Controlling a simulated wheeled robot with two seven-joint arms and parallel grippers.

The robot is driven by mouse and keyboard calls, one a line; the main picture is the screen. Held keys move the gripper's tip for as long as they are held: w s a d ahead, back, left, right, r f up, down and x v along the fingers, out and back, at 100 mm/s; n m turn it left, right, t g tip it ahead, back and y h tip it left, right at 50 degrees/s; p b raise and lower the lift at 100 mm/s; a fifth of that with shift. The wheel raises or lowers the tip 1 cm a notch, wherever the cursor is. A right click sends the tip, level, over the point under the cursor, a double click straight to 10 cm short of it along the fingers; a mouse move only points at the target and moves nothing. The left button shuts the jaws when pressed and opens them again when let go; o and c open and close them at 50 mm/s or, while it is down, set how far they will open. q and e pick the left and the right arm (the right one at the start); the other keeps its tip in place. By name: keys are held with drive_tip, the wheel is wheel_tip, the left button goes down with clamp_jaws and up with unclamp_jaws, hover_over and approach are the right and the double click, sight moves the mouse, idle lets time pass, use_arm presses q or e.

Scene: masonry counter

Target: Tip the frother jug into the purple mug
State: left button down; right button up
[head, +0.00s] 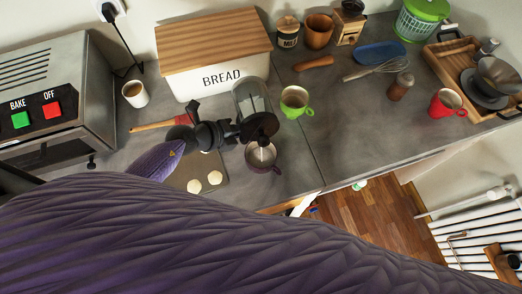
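The frother jug (250,95) has a clear glass body, a black lid and a thin metal rod. It is held above the counter, tipped with its lid lower than its body and facing the purple mug (264,165). The mug stands near the counter's front edge, and the lid and rod overlap its opening from this view. I see no clear stream of liquid. My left gripper (234,130) is black and appears shut on the jug's handle side; the exact finger contact is hard to see. My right gripper is not in view.
A cutting board (217,192) with pale round pieces (205,182) lies left of the mug. A green mug (296,101), a bread box (222,84), a white cup (135,94) and a toaster oven (50,100) stand around.

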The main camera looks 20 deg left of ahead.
use_arm(q)
drive_tip(key=shift+w+a+f+m+t+b, duration=0.15)
drive_tip(key=shift+f+m+t+b, duration=0.2)
drive_tip(key=shift+f+b, duration=0.55)
idle(1.7)
drive_tip(key=shift+r+t, duration=0.2)
drive_tip(key=shift+t, duration=0.15)
idle(0.5)
